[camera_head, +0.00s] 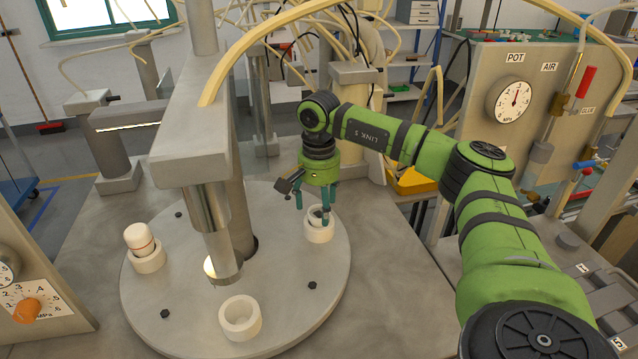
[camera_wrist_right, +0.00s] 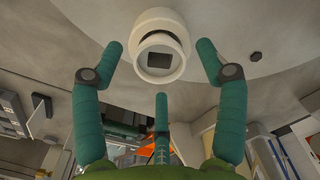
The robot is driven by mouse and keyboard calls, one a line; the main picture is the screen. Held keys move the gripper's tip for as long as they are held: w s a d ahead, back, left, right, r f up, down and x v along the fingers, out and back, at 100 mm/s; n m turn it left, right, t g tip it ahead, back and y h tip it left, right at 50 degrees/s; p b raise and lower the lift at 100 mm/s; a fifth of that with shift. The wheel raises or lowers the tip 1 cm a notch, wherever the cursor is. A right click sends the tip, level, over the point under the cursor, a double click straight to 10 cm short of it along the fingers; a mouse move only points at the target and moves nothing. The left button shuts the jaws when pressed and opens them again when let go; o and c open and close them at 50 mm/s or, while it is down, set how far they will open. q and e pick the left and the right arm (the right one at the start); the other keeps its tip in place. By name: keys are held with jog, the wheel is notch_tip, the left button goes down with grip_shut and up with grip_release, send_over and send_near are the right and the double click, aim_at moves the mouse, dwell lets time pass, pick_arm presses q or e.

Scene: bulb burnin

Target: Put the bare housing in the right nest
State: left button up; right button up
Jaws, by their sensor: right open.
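The turntable (camera_head: 185,300) carries white ring nests. The right nest (camera_head: 319,236) is below my right gripper (camera_head: 312,220). A white bare housing (camera_head: 316,213) appears to stand in it, partly hidden by the fingers. In the right wrist view the housing (camera_wrist_right: 151,68) shows a dark square in its near end, with the nest (camera_wrist_right: 160,16) behind it. My right gripper's teal fingers (camera_wrist_right: 160,75) are spread around the housing, with visible gaps at both sides. My left gripper is not in view.
The left nest (camera_head: 149,262) holds a white part with a red band (camera_head: 139,238). The front nest (camera_head: 240,318) is empty. A grey press column and head (camera_head: 210,215) stand over the turntable, left of my right gripper. A gauge panel (camera_head: 513,100) stands at right.

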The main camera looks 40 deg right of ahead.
notch_tip(320, 180, up, 11)
jog(key=b, duration=0.1)
dwell(0.5)
